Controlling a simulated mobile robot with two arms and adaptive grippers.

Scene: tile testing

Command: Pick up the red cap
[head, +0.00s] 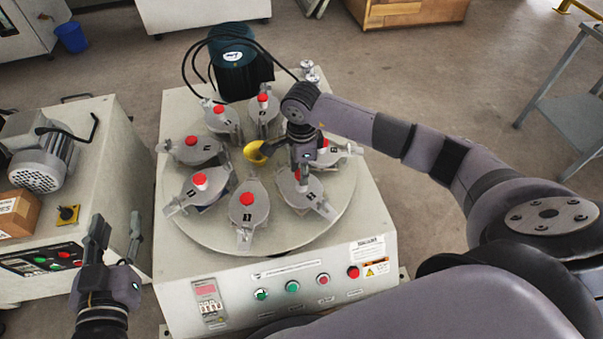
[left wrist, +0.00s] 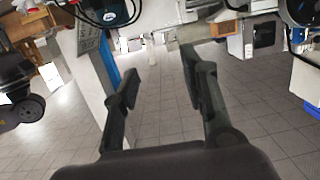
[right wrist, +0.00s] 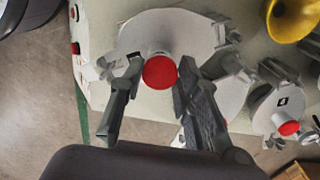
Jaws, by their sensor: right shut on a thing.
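Several grey jars with red caps sit in a ring on a round turntable (head: 180,215). My right gripper (head: 300,175) reaches down over the jar at the turntable's right front. In the right wrist view, its fingers (right wrist: 158,68) are closed on both sides of a red cap (right wrist: 159,74), which sits at the top of its grey jar (right wrist: 195,30). In the head view the arm partly hides this cap. My left gripper (head: 117,228) is off to the left of the machine; the left wrist view shows its fingers (left wrist: 158,72) apart with nothing between them.
A yellow funnel (head: 254,152) stands at the turntable's middle. Neighbouring jars crowd around the right gripper; one with a red cap (right wrist: 289,128) is close by. A dark motor with cables (head: 240,75) rises behind. A control panel (head: 290,290) lines the machine's front.

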